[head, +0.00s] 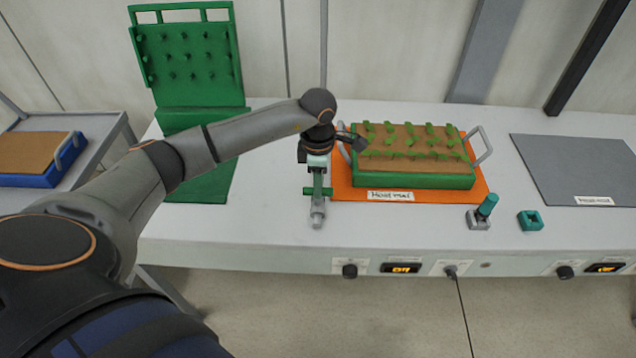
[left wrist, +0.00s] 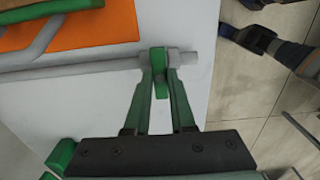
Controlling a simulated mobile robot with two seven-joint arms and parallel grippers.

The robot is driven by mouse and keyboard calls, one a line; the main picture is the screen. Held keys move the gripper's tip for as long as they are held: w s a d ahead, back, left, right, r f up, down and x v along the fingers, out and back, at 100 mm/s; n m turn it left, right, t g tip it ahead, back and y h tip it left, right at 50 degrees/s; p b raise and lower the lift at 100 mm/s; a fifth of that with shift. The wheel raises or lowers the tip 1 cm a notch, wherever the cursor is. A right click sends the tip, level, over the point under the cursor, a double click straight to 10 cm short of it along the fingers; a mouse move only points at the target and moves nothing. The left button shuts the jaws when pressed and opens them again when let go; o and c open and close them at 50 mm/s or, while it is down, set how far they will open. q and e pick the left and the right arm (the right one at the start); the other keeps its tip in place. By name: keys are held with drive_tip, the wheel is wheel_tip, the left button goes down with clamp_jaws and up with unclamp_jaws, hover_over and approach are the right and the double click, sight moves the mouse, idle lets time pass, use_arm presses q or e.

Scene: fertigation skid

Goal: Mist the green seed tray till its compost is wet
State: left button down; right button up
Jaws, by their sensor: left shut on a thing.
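The green seed tray (head: 415,181) stands on an orange mat (head: 480,192) in the head view, with light brown compost and rows of green seedlings. It has grey end handles. My left gripper (head: 318,190) is just left of the mat, pointing down, shut on a grey rod with a green part. In the left wrist view, the green fingers (left wrist: 160,72) close on the green part, and the grey rod (left wrist: 90,68) runs across in front of them. I cannot tell whether the rod touches the bench. My right gripper is not clearly in view.
A green pegged panel (head: 187,55) stands at the back left. A blue tray (head: 40,181) sits on a side trolley. A grey mat (head: 580,170) is at the right. A teal-topped part (head: 487,206) and a teal block (head: 530,221) stand near the front edge. Knobs line that edge.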

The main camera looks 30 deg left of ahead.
idle(0.3)
use_arm(q)
drive_tip(key=n, duration=0.7)
drive_tip(key=shift+n, duration=0.3)
drive_tip(key=n, duration=0.4)
drive_tip(key=shift+n, duration=2.1)
drive_tip(key=c, duration=0.8)
unclamp_jaws()
drive_tip(key=shift+o, duration=0.2)
